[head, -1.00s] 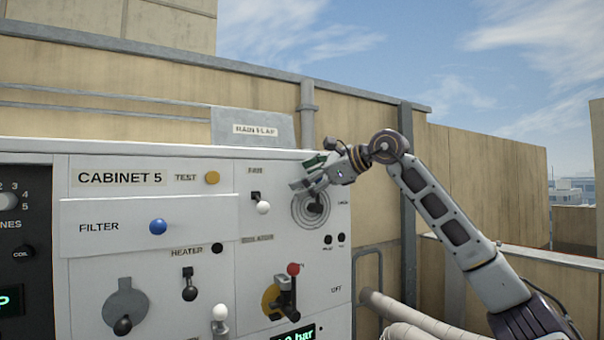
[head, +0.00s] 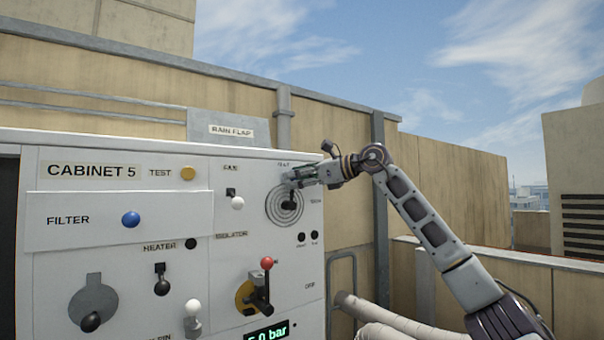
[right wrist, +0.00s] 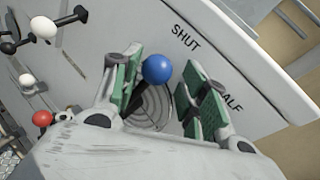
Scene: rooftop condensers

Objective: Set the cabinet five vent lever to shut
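The vent is a round ringed grille (head: 287,208) at the upper right of the cabinet five panel. Its lever has a blue ball knob (right wrist: 157,69) on a dark shaft, seen in the right wrist view. My right gripper (head: 291,179) is at the upper part of the grille, below the top label. Its green-padded fingers are apart, with the blue knob between them, closer to the left finger. I cannot tell whether they touch. The SHUT label (right wrist: 186,37) and the partly covered HALF label (right wrist: 232,103) show beyond the fingers. The knob is hidden in the head view. My left gripper is not in view.
A red-knobbed isolator lever (head: 262,290) is below the vent. Pipes (head: 370,312) run beside the cabinet.

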